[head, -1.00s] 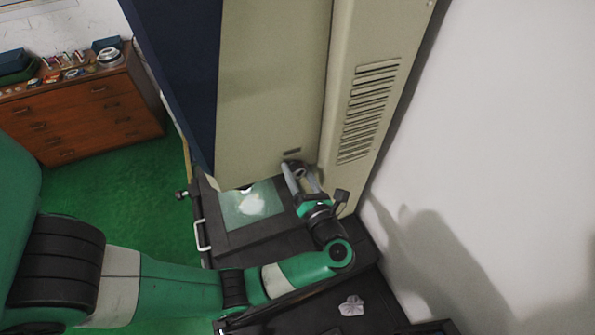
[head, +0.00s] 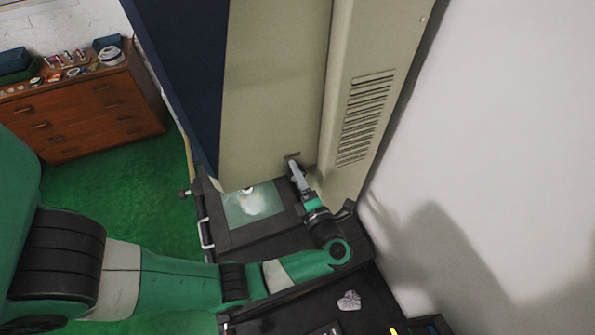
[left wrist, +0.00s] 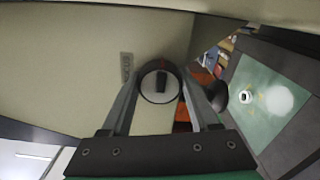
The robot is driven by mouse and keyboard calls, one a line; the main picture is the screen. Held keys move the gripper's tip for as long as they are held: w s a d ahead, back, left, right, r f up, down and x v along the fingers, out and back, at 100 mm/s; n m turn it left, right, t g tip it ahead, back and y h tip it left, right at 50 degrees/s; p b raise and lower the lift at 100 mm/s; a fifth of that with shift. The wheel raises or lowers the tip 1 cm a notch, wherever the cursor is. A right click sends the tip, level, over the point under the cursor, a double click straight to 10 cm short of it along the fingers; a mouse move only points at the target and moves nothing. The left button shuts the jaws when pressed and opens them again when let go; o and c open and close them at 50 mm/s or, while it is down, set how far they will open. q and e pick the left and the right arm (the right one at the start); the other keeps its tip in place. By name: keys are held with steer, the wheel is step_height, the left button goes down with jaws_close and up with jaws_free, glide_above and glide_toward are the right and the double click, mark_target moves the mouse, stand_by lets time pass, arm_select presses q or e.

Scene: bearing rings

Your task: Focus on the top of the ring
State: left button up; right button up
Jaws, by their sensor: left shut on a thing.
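A small pale ring (left wrist: 246,97) stands on a green plate (left wrist: 275,140) at the right of the left wrist view. In the head view the ring (head: 248,190) is at the plate's back edge, and a bright patch of light lies on the plate (head: 233,213). My left gripper (head: 295,166) is at the foot of the beige cabinet, right of the plate. Its fingers are shut on a round knob (left wrist: 160,83) with a dark rim and pale face. The knob is mostly hidden in the head view. My right gripper is not in view.
The beige cabinet (head: 272,95) rises behind the plate, with a vented column (head: 368,110) to its right. A second dark knob (head: 184,193) sticks out left of the black base. Crumpled white paper (head: 349,300) lies in front. A white wall is at the right.

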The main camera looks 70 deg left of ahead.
arm_select(q)
steer(key=shift+r+m+p, duration=0.1)
steer(key=shift+m+p, duration=0.2)
steer(key=shift+m, duration=0.6)
steer(key=o, duration=1.4)
steer(key=shift+c, duration=0.2)
steer(key=d+b, duration=0.3)
steer(key=d, duration=0.8)
steer(key=shift+w+d, duration=0.2)
steer(key=shift+d, duration=0.15)
